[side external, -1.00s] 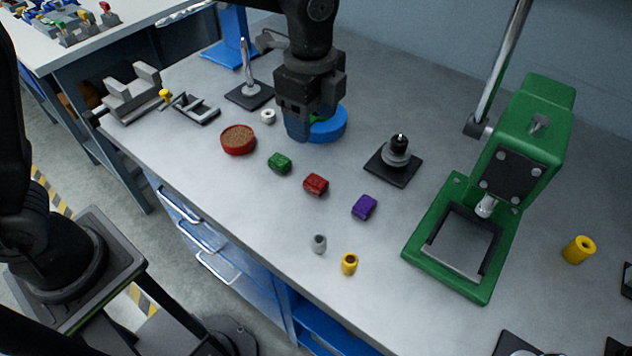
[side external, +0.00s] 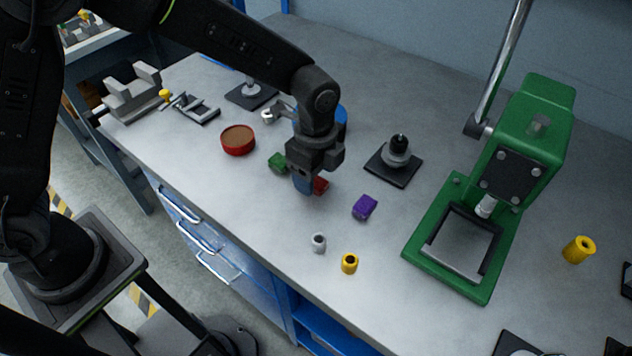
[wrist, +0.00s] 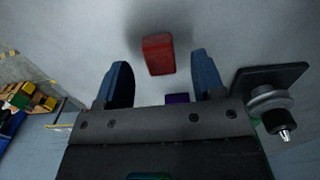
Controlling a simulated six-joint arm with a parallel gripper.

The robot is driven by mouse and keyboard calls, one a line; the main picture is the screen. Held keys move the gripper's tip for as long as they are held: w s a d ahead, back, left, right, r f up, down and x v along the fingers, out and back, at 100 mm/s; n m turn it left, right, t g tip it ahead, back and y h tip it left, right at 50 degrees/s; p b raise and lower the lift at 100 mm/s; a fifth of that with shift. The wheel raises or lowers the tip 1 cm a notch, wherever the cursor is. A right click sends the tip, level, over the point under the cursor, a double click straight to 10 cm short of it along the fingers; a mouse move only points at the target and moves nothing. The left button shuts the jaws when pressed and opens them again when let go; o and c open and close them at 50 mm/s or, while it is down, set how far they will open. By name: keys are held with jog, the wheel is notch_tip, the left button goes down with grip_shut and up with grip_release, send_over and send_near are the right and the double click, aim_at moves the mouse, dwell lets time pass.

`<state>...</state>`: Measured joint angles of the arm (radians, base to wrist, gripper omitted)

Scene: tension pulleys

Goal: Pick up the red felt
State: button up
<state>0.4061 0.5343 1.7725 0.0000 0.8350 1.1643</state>
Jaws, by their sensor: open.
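The red felt (side external: 320,186) is a small red block on the grey bench, partly hidden behind my gripper in the side view. In the wrist view the red felt (wrist: 158,54) lies ahead of and between the two blue fingers. My gripper (side external: 303,188) is above and close to it, pointing down. In the wrist view my gripper (wrist: 160,82) is open with nothing between its fingers. I cannot tell the exact height of the fingertips above the bench.
A green block (side external: 278,163) lies left of my gripper and a purple block (side external: 364,207) lies right of it. A red round dish (side external: 238,140), a pulley on a black base (side external: 396,160), a green press (side external: 470,235), a grey ring (side external: 318,243) and a yellow cylinder (side external: 349,263) stand around.

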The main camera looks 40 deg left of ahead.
jog(key=shift+f, duration=0.85)
jog(key=shift+c, duration=0.2)
jog(key=c, duration=1)
jog(key=shift+o, duration=0.2)
jog(key=shift+r, duration=0.15)
notch_tip(320, 180, up, 4)
jog(key=shift+r, duration=0.15)
jog(key=a+r, duration=0.6)
jog(key=a, duration=0.5)
jog(key=shift+s+a+r, duration=0.15)
jog(key=shift+a+r, duration=0.1)
jog(key=shift+a, duration=0.1)
